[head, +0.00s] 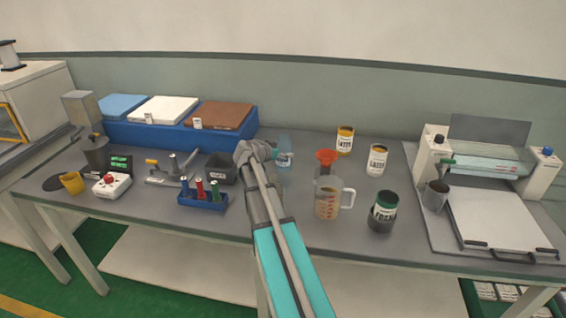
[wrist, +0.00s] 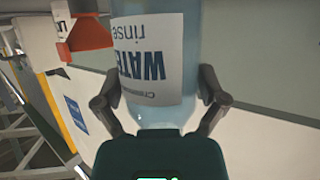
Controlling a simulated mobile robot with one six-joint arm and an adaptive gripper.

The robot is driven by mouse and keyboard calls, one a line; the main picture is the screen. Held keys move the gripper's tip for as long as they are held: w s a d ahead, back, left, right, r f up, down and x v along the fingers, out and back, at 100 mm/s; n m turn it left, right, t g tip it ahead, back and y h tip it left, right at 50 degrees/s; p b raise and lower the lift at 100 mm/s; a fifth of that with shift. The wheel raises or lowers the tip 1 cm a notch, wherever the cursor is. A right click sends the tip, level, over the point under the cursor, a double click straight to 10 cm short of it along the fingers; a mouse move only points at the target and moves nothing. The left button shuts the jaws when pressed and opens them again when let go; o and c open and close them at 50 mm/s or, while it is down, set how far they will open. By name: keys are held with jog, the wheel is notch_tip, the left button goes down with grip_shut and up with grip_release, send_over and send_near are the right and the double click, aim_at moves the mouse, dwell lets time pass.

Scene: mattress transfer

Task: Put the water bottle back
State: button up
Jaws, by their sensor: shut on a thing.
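The water bottle (head: 285,153) is clear light blue with a white label. In the head view it stands roughly upright just right of the end of my arm, near the back middle of the table. My gripper (wrist: 158,102) is shut on the bottle, one finger on each side. In the wrist view the bottle (wrist: 148,50) fills the middle, and its label reads WATER rinse upside down. In the head view the fingers are mostly hidden by my arm. I cannot tell whether the bottle's base touches the table.
Right of the bottle are an orange funnel (head: 327,157), a measuring jug (head: 328,201), two latex cans (head: 345,140) (head: 377,160) and a dark foam jar (head: 382,212). Left are a dark bin (head: 220,169) and a blue rack (head: 203,202). A press (head: 500,218) stands far right.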

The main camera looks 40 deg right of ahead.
aim_at(282, 160)
jog(key=shift+f, duration=0.1)
jog(key=shift+f+b, duration=1.8)
jog(key=shift+b, duration=0.1)
jog(key=shift+f, duration=0.15)
jog(key=o, duration=1)
jog(key=shift+r, duration=0.25)
jog(key=shift+a+r, duration=0.1)
jog(key=shift+a, duration=0.2)
jog(key=shift+p+v, duration=2.35)
jog(key=shift+v, duration=3.3)
